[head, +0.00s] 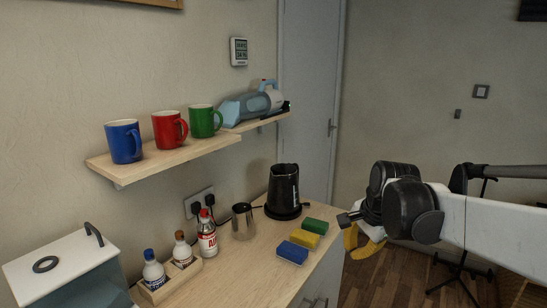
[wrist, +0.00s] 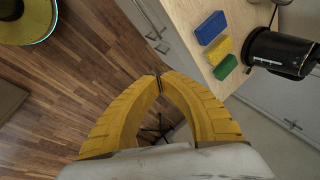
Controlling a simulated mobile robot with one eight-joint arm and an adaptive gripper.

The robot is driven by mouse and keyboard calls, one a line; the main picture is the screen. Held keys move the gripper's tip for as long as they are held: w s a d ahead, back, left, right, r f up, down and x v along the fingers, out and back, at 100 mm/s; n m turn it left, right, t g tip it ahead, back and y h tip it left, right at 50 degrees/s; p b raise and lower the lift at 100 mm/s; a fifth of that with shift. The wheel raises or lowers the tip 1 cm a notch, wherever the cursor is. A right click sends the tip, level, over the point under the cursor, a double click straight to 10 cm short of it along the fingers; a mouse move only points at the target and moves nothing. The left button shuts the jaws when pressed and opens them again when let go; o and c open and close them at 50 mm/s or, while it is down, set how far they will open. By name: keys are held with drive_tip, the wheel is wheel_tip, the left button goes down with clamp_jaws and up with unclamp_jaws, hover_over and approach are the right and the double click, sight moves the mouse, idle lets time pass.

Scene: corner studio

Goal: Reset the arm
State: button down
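My arm reaches in from the right of the head view, and my gripper (head: 352,243) hangs just off the right edge of the counter (head: 235,277), over the wooden floor. In the wrist view, the yellow fingers of my gripper (wrist: 160,84) meet at their tips with nothing between them. Blue (head: 292,253), yellow (head: 304,238) and green (head: 315,226) sponge-like blocks lie on the counter to the left of my gripper, apart from it.
A black kettle (head: 284,190), metal jug (head: 243,221) and several bottles stand on the counter. Blue (head: 123,142), red (head: 167,130) and green (head: 203,121) mugs and a handheld vacuum (head: 252,104) sit on wall shelves.

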drive_tip(key=s+a+f+n+t+h, duration=0.1)
drive_tip(key=s+f+n+t, duration=0.1)
drive_tip(key=s+n, duration=1)
drive_tip(key=s, duration=1)
drive_tip(key=shift+t, duration=0.3)
drive_tip(key=shift+s+a, duration=0.1)
